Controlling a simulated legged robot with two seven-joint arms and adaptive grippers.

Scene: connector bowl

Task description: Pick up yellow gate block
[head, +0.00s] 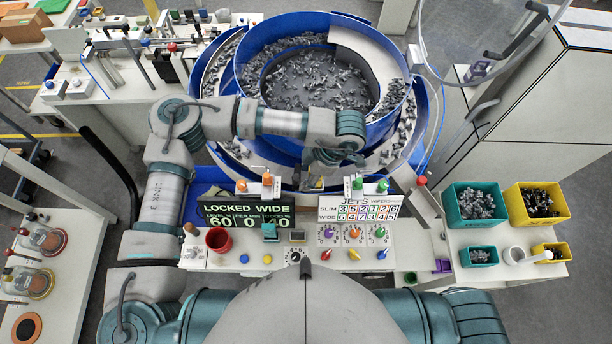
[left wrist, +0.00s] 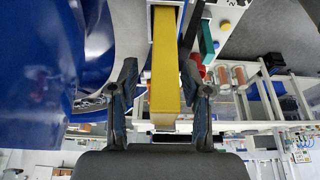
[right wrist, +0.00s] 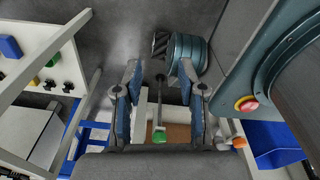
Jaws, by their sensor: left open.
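The yellow gate block (left wrist: 165,70) shows in the left wrist view as a long, upright yellow bar between the two fingers of my left gripper (left wrist: 159,68). The fingers stand apart, with a visible gap on the left side; the right finger is closer to the bar. In the head view my left gripper (head: 325,172) points down at the front of the blue bowl feeder (head: 290,22), and the block is mostly hidden there beneath the gripper and arm. My right gripper (right wrist: 160,75) is spread and empty in its own wrist view; it is not visible in the head view.
A control panel with the LOCKED WIDE display (head: 245,215), a JETS board (head: 360,208), knobs and a red cup (head: 218,240) lies in front of the bowl. Green (head: 477,222) and yellow (head: 515,222) bins of parts stand at the right.

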